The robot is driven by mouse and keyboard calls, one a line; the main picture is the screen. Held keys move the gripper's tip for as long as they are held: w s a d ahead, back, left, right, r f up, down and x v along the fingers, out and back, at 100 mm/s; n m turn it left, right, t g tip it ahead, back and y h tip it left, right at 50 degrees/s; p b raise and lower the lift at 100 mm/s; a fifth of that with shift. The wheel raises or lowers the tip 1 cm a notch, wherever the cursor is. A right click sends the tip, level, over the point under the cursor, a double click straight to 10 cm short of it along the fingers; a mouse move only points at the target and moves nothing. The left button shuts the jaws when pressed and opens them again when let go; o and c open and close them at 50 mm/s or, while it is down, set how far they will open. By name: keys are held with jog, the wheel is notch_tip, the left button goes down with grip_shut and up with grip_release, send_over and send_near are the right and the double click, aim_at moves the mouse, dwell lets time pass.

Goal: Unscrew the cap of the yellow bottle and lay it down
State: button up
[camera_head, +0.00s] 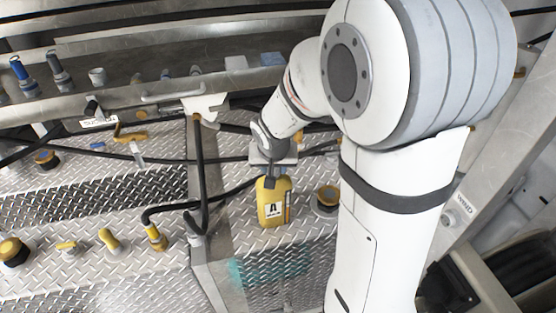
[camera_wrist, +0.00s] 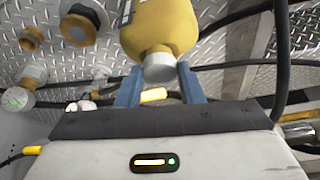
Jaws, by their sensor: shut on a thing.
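The yellow bottle (camera_head: 272,203) with a black letter A on its label stands upright on the diamond-plate deck in the head view. It also shows at the top of the wrist view (camera_wrist: 160,30). Its grey cap (camera_wrist: 160,68) sits at the bottle's neck, between the blue fingers of my gripper (camera_wrist: 158,82). The fingers are shut on the cap. In the head view my gripper (camera_head: 271,172) is right above the bottle, and its body hides the cap there. I cannot tell whether the cap is loose on the neck.
A black hose with a yellow fitting (camera_head: 155,238) lies left of the bottle. A brown-and-yellow round cap (camera_head: 327,199) stands close on its right. A metal shelf (camera_head: 140,98) with small fittings runs behind. Bare diamond plate (camera_head: 150,278) shows at the front left.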

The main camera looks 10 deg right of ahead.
jog(key=shift+d+r+n+p, duration=0.1)
jog(key=shift+r+n+p, duration=0.1)
jog(key=shift+n+p, duration=0.6)
jog(key=shift+f+n+y+p, duration=0.2)
jog(key=shift+n+y+p, duration=0.2)
jog(key=shift+p, duration=0.15)
jog(key=shift+d+n+y, duration=0.1)
jog(key=shift+n+y, duration=0.2)
jog(key=shift+n, duration=0.3)
jog(key=shift+f+b, duration=0.25)
jog(key=shift+b, duration=0.45)
jog(key=shift+n+b, duration=0.4)
jog(key=shift+b, duration=0.3)
jog(key=n+y+b, duration=0.1)
jog(key=n+b, duration=0.1)
jog(key=b, duration=0.4)
jog(key=shift+d+n, duration=0.15)
jog(key=shift+n, duration=0.15)
jog(key=shift+r+n, duration=0.15)
jog(key=shift+n, duration=0.15)
